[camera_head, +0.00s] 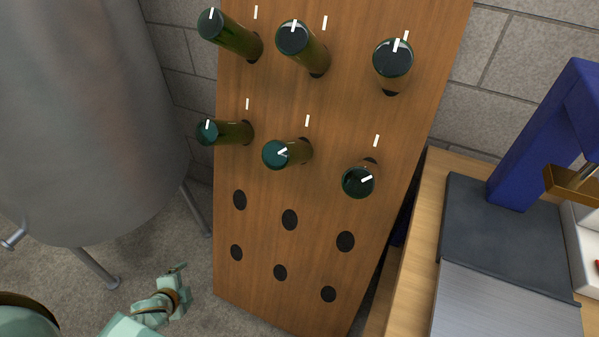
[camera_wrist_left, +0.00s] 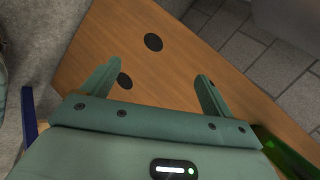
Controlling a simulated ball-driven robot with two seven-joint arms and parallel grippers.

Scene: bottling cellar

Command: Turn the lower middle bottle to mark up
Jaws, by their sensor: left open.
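The lower middle bottle (camera_head: 299,151) sticks out of the wooden rack board, neck in its hole. The white mark on its dark green end lies nearly flat, pointing right and slightly up. A white tick (camera_head: 307,121) is on the board above it. My left gripper (camera_head: 179,281) is open and empty, low and left of the board, well apart from the bottle. In the left wrist view its two fingers (camera_wrist_left: 157,76) are spread, with the board and dark holes beyond. My right gripper is not in view.
The board (camera_head: 260,290) also holds a lower left bottle (camera_head: 235,132), a lower right bottle (camera_head: 359,181) with its mark tilted right, and three upper bottles. Empty holes are below. A steel tank (camera_head: 80,120) stands left; a workbench (camera_head: 425,220) with a blue press (camera_head: 540,140) stands right.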

